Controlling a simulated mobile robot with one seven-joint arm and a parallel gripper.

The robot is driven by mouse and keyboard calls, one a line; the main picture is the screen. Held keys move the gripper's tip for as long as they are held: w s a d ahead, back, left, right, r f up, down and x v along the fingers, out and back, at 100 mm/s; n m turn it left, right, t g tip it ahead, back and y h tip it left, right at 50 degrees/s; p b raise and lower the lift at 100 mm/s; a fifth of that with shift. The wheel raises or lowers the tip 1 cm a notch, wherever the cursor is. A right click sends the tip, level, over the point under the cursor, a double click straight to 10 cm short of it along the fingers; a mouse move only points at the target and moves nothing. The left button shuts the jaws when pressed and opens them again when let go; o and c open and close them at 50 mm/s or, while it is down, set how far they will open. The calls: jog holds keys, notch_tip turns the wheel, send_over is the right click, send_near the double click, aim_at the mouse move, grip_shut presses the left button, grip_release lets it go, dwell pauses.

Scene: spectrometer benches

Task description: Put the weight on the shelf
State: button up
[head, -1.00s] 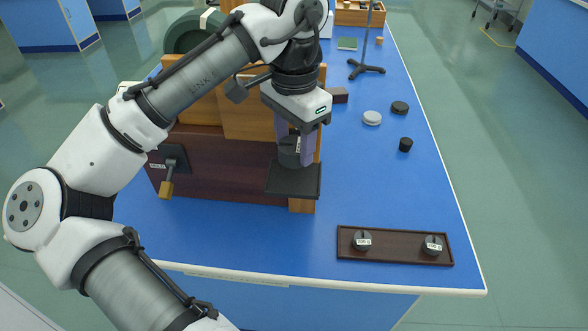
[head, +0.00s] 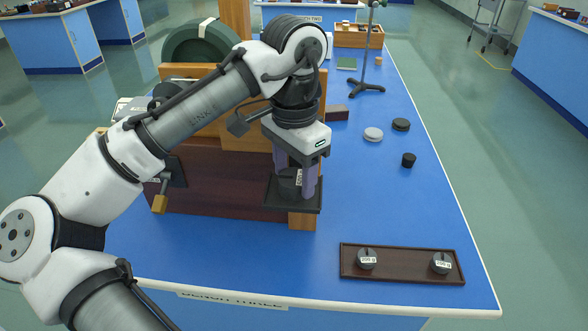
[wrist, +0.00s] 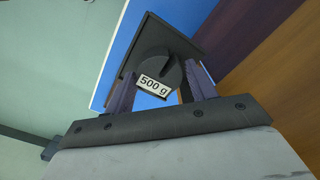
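The weight (head: 289,184) is a dark grey cylinder with a white label. The label reads 500 g on the weight in the wrist view (wrist: 158,64). It stands upright at the small black shelf (head: 272,198), apparently resting on it; its lower edge is hard to make out. The shelf, also in the wrist view (wrist: 128,82), juts from the wooden block's front right corner. My gripper (head: 296,192) points down with one purple finger on each side of the weight. In the wrist view the fingers (wrist: 160,70) appear to touch its sides.
A brown tray (head: 402,277) with two smaller labelled weights lies at the front right. A black cylinder (head: 409,160), a pale disc (head: 373,134) and a dark disc (head: 401,124) lie on the blue bench. A brass-ended lever (head: 161,198) sticks out left of the shelf.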

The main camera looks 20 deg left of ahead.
aim_at(293, 177)
jog(key=shift+o, duration=1.2)
jog(key=shift+r, duration=0.1)
notch_tip(293, 177, up, 12)
jog(key=shift+p, duration=0.45)
jog(key=shift+a, duration=0.1)
